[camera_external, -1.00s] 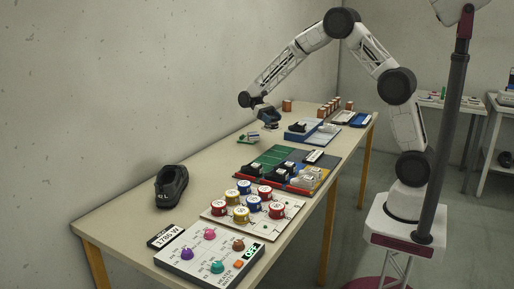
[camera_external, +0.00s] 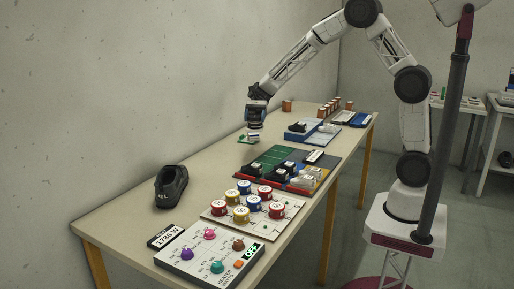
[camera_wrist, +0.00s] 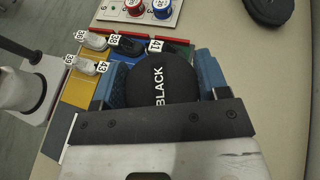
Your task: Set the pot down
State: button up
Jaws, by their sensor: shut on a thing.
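The pot (camera_wrist: 160,88) is round and black, with BLACK in white letters on its top. It sits between the two blue fingers of my gripper (camera_wrist: 160,80) in the wrist view, and the gripper is shut on it. Its underside is hidden, so I cannot tell from that view whether it touches anything. In the external view my gripper (camera_external: 256,122) points down over the far part of the table (camera_external: 215,150), near a small green item (camera_external: 245,139). The pot is too small to make out clearly there.
A coloured board with small shoes and number tags (camera_external: 285,168) lies closer to the camera. A blue tray (camera_external: 312,134) stands to the right.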

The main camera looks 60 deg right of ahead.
jog(key=a, duration=0.1)
jog(key=a+r+m+t, duration=0.2)
jog(key=shift+w+a+r+y, duration=0.1)
jog(key=shift+w+y, duration=0.2)
jog(key=shift+w, duration=0.05)
notch_tip(320, 180, down, 14)
jog(key=a+m+t, duration=0.2)
jog(key=shift+w+a+r+t, duration=0.25)
jog(key=shift+w+t, duration=0.05)
jog(key=shift+w, duration=0.1)
jog(key=shift+w, duration=0.1)
jog(key=shift+w+a+f, duration=0.25)
jog(key=shift+w+a, duration=0.35)
jog(key=shift+w, duration=2)
jog(key=shift+w+a+f, duration=0.2)
jog(key=shift+w+a, duration=0.4)
jog(key=shift+w, duration=1.95)
jog(key=shift+w+a+f, duration=0.25)
jog(key=shift+w+a, duration=0.35)
jog(key=shift+w, duration=2)
jog(key=shift+f, duration=1.75)
